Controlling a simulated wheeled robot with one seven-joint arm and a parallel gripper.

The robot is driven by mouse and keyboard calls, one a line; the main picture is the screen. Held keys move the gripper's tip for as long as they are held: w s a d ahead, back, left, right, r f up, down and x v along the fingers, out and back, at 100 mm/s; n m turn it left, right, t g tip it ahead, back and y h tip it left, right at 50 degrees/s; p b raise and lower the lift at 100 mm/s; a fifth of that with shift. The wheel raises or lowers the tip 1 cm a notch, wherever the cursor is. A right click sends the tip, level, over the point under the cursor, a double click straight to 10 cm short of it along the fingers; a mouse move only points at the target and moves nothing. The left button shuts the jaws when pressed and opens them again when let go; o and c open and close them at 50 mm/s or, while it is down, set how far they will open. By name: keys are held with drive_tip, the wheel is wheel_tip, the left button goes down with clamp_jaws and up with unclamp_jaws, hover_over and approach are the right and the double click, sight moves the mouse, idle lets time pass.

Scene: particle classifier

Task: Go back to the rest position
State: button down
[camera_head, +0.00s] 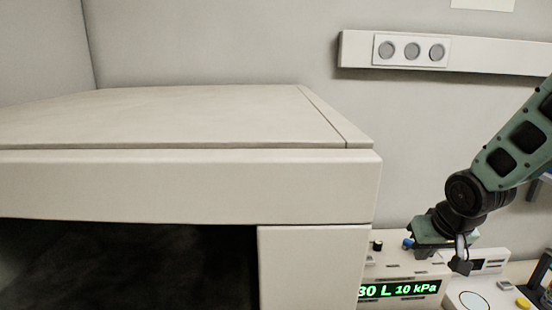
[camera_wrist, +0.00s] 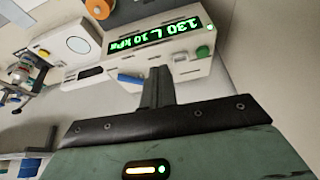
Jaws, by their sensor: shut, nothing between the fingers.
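My gripper (camera_head: 460,264) hangs at the end of my green and black arm at the right of the head view. It is in front of the beige device with a lit green display (camera_head: 400,289). In the wrist view my gripper's dark fingers (camera_wrist: 156,84) are together with nothing between them. The display (camera_wrist: 165,38) appears there turned, reading "130 L 10 kPa". A green knob (camera_wrist: 203,52) sits beside it. Whether the fingertips touch the device cannot be told.
A large beige cabinet (camera_head: 320,187) with a dark opening fills the left of the head view. A wall rail with several round sockets (camera_head: 411,51) runs behind. A device with a round white plate (camera_head: 473,301) stands lower right.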

drive_tip(key=s+d+r+g, duration=0.1)
drive_tip(key=s+r+g, duration=0.1)
drive_tip(key=s, duration=0.8)
drive_tip(key=s+a+f+n+g+b, duration=0.1)
drive_tip(key=s+a+f+n+b, duration=0.3)
drive_tip(key=a, duration=0.5)
drive_tip(key=s+a+f+n+g+b, duration=0.1)
drive_tip(key=s+a+f+n+b, duration=0.3)
drive_tip(key=s+a+b, duration=0.4)
drive_tip(key=s+a+f, duration=0.1)
drive_tip(key=s, duration=0.1)
drive_tip(key=shift+s+a+f+g+y, duration=0.15)
drive_tip(key=shift+s+f+g+y, duration=0.15)
